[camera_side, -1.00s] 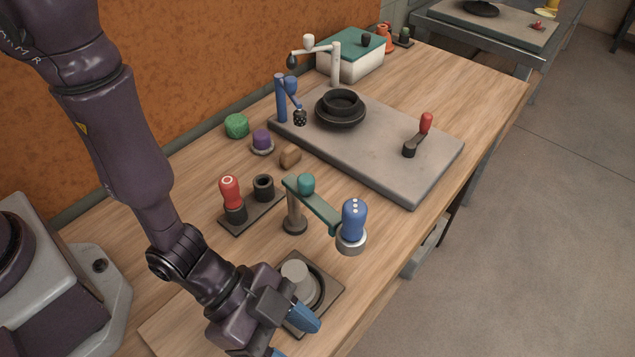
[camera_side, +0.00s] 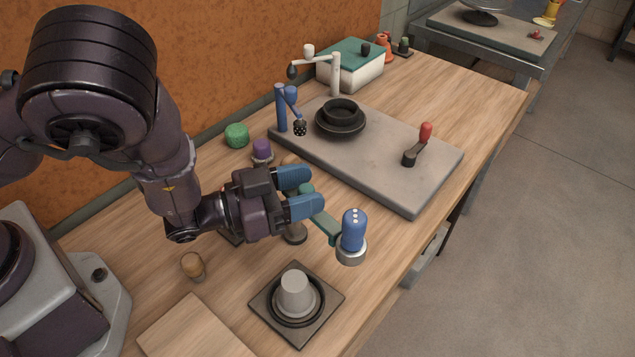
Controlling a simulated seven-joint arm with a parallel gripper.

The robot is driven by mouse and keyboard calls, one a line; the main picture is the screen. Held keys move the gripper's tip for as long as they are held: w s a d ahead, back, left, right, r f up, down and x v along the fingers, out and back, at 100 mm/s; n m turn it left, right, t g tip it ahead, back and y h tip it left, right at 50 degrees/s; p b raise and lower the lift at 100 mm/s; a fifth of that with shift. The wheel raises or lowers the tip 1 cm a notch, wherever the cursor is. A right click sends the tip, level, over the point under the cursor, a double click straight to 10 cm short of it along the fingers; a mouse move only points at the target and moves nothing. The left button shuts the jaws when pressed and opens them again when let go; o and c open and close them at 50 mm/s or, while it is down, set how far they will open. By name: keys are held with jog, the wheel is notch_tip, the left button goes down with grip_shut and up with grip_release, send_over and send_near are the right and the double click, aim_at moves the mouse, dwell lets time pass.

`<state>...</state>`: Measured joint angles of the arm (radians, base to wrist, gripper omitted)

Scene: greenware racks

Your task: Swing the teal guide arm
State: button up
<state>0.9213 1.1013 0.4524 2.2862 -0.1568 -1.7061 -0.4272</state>
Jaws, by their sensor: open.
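The teal guide arm (camera_side: 326,225) reaches from a post with a round dark base (camera_side: 295,234) toward the front right. Its outer end is beside a blue knob with white dots (camera_side: 354,229), which sits on a pale metal ring (camera_side: 351,250). My gripper (camera_side: 305,193) is open, with its blue fingertips above and behind the guide arm's post end. The fingers hide most of the teal cap and the top of the post. I cannot tell whether a finger touches the arm.
A grey cup-shaped piece (camera_side: 294,291) stands on a dark square plate (camera_side: 263,318) in front. Behind are a purple-topped knob (camera_side: 262,150), a green lump (camera_side: 237,135) and a grey slab (camera_side: 383,178) with a dark wheel (camera_side: 341,118) and a red-handled crank (camera_side: 425,133). The front right table is clear.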

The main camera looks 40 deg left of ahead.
jog(key=shift+x, duration=1.15)
grip_shut()
jog(key=shift+s+m+g+h, duration=0.2)
jog(key=shift+m+g+h, duration=0.25)
jog(key=shift+h, duration=0.25)
jog(key=shift+s+m+g+h, duration=0.3)
jog(key=shift+m+g+h, duration=0.55)
jog(key=shift+g+h, duration=0.05)
jog(key=shift+s+m+g+h, duration=0.3)
jog(key=shift+m+g+h, duration=0.5)
jog(key=shift+g+h, duration=0.1)
jog(key=shift+s+a+m+g+h, duration=0.1)
jog(key=shift+s+m+g+h, duration=0.15)
jog(key=shift+m+g+h, duration=0.55)
jog(key=shift+s+a+m+g+h, duration=0.1)
jog(key=shift+s+m+g+h, duration=0.2)
jog(key=shift+m+g, duration=0.5)
jog(key=shift+s+g+h, duration=0.15)
jog(key=shift+g+h, duration=0.15)
jog(key=shift+g, duration=0.45)
